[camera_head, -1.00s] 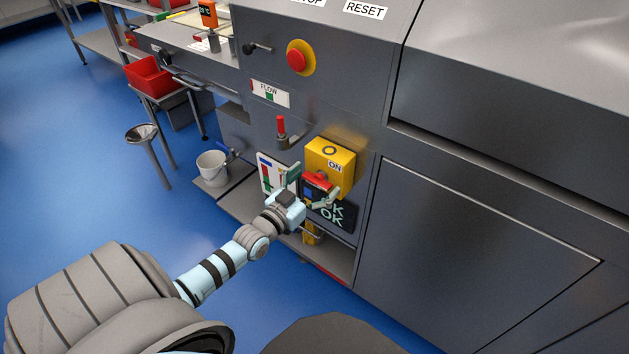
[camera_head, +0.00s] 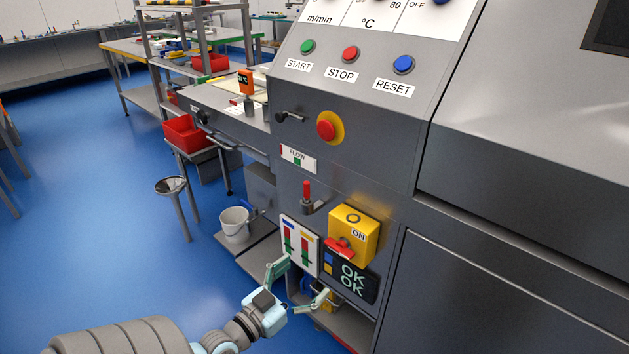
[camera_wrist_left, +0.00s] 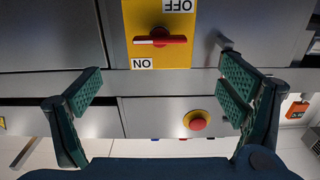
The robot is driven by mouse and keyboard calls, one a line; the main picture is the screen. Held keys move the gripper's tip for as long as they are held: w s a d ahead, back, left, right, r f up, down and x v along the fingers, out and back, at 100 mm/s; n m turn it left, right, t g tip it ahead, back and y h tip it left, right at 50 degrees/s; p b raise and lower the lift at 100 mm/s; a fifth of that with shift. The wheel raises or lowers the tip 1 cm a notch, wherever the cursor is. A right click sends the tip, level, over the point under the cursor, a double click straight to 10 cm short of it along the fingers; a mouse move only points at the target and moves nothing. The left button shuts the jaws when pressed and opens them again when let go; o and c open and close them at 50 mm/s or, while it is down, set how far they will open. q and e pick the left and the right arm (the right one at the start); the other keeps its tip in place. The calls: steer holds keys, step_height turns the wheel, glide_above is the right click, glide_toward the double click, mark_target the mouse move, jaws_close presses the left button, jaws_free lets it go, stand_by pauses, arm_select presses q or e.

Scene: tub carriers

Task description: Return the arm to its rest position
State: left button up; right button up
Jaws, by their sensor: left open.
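My left gripper (camera_head: 299,281) is open and empty, in front of the machine's lower front. In the head view it appears below and left of the yellow switch box (camera_head: 352,229), apart from it. The box's red handle (camera_head: 340,247) shows below the ON label. In the left wrist view the scene is upside down. There the red handle (camera_wrist_left: 160,41) lies crosswise on the yellow box (camera_wrist_left: 181,60), between the OFF and ON labels. The open fingers of my left gripper (camera_wrist_left: 161,92) have nothing between them. My right gripper is in neither view.
A dark display reading OK OK (camera_head: 352,275) and a white gauge panel (camera_head: 299,247) are close to the gripper. A red-tipped lever (camera_head: 306,193) and red stop button (camera_head: 327,130) stand above. A white bucket (camera_head: 235,225) is left. Blue floor (camera_head: 90,220) is open at left.

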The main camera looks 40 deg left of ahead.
arm_select(q)
steer(key=s+a+f+g+p, duration=0.1)
steer(key=s+a+f+g, duration=0.15)
steer(key=s+f, duration=0.4)
steer(key=s+a+f+g+y+p, duration=0.1)
steer(key=s+f+g, duration=0.25)
steer(key=f, duration=0.65)
steer(key=s+a+f+g+p, duration=0.1)
steer(key=s+f+g, duration=0.35)
steer(key=f, duration=0.35)
steer(key=s+d+f+g+p, duration=0.2)
steer(key=s+f+g, duration=0.15)
steer(key=s, duration=0.45)
steer(key=s+d+f+g+p, duration=0.2)
steer(key=s+d+f, duration=0.15)
steer(key=s, duration=0.35)
steer(key=s+d+p, duration=0.2)
steer(key=d+p, duration=0.1)
steer(key=d, duration=0.6)
steer(key=shift+f+g+h, duration=0.3)
steer(key=shift+f+g, duration=0.1)
steer(key=shift+s, duration=0.1)
